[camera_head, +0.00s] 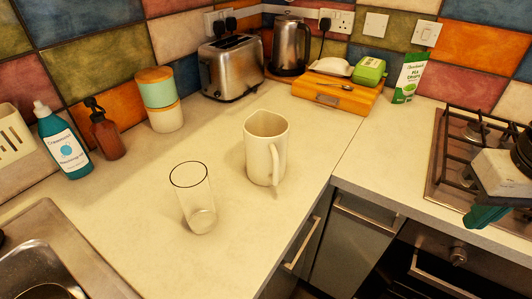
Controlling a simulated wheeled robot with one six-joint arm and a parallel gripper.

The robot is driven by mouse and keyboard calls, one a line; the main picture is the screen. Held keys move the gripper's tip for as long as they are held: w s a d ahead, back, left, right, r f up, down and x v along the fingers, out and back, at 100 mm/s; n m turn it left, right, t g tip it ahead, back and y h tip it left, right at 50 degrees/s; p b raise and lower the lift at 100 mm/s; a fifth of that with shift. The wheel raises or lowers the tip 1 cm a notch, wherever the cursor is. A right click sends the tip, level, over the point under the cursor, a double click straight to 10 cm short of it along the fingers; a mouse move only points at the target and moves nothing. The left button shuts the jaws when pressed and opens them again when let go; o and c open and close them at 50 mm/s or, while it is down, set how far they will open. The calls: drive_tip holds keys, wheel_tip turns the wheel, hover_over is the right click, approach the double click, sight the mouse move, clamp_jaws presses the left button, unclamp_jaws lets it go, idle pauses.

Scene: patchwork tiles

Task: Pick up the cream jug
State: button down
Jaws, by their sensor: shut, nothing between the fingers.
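The cream jug (266,148) stands upright on the pale worktop, near the corner where the counter turns. Its handle faces right and toward me, and its open top shows. My gripper (487,217) is at the right edge, in front of the hob, with teal fingers below a pale body partly cut off by the frame. It is shut and empty, well to the right of the jug and apart from it.
A clear glass (193,198) stands left of and nearer than the jug. A toaster (231,66), kettle (291,46) and wooden box (336,93) stand behind. The sink (45,262) is front left; the hob (464,165) is right. Worktop around the jug is mostly clear.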

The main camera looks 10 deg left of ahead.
drive_tip(key=c, duration=1.5)
unclamp_jaws()
drive_tip(key=shift+w+a+r, duration=0.1)
drive_tip(key=shift+w, duration=0.05)
drive_tip(key=o, duration=1)
drive_tip(key=w+a+n, duration=0.1)
drive_tip(key=w+a+r+n, duration=0.1)
drive_tip(key=w+n, duration=0.1)
drive_tip(key=shift+w+a+r, duration=0.1)
drive_tip(key=shift+r, duration=0.05)
drive_tip(key=n+g, duration=0.1)
drive_tip(key=n, duration=1.8)
hover_over(274, 149)
drive_tip(key=shift+s+a+f, duration=0.15)
drive_tip(key=shift+s+f, duration=0.25)
drive_tip(key=shift+f, duration=0.3)
drive_tip(key=shift+w+f, duration=0.25)
drive_tip(key=shift+f, duration=1.7)
drive_tip(key=shift+w+f, duration=0.2)
drive_tip(key=shift+f, duration=1.75)
